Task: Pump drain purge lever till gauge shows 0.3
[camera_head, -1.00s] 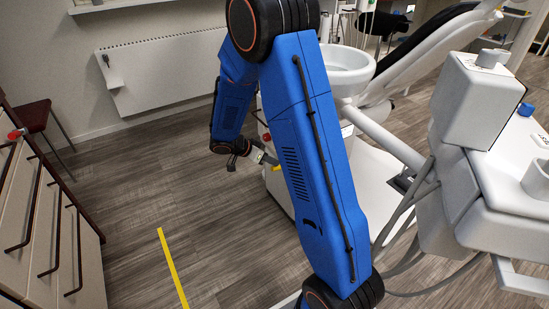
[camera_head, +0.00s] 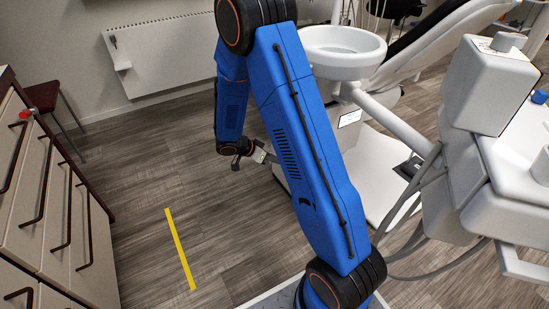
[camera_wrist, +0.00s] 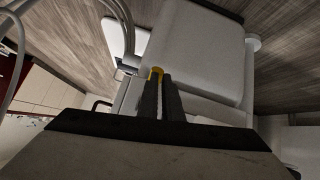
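In the wrist view the two dark fingers of my gripper (camera_wrist: 160,100) are close together, with a narrow gap between them. A small yellow lever end (camera_wrist: 156,73) shows between their tips, and the fingers appear closed around it. The rest of the lever is hidden. In the head view my gripper (camera_head: 262,156) reaches low toward the white base of the dental unit (camera_head: 350,135), and its tips and the yellow lever are hidden behind my blue arm. I cannot make out a gauge or a reading in either view.
A white basin (camera_head: 342,48) and the patient chair (camera_head: 440,35) stand behind my arm. A grey-white instrument unit (camera_head: 480,150) with hanging hoses is at right. Drawers (camera_head: 40,200) line the left. Open floor with a yellow strip (camera_head: 180,248) lies between.

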